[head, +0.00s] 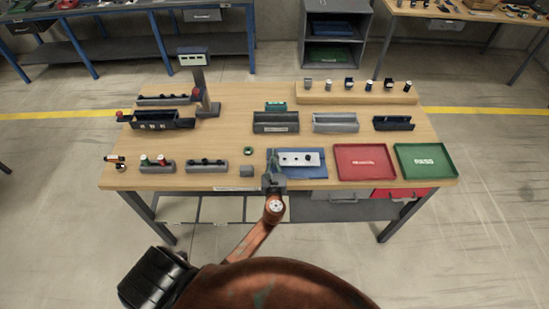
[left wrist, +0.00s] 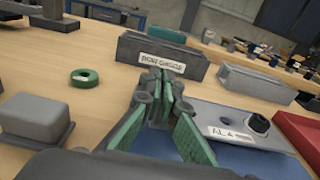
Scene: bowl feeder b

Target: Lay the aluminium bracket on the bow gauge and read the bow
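The aluminium bracket (head: 301,159) is a flat silver plate with a black knob-like part and dark holes. It lies over a blue mat (head: 318,173) near the table's front. The left wrist view shows it at right, marked "AL 4" (left wrist: 232,132). The bow gauge (head: 276,123), a dark grey trough, stands behind it; its label shows in the left wrist view (left wrist: 161,62). My left gripper (head: 272,162) is at the bracket's left end, fingertips close together (left wrist: 165,88). Whether they hold the bracket's edge is hidden. My right gripper is not in view.
A red tray (head: 364,148) and a green "PASS" tray (head: 427,147) lie to the right. A light grey trough (head: 335,123) stands beside the gauge. A grey block (head: 246,172) and a green ring (head: 248,151) are left of my gripper. Bare wood separates mat and gauge.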

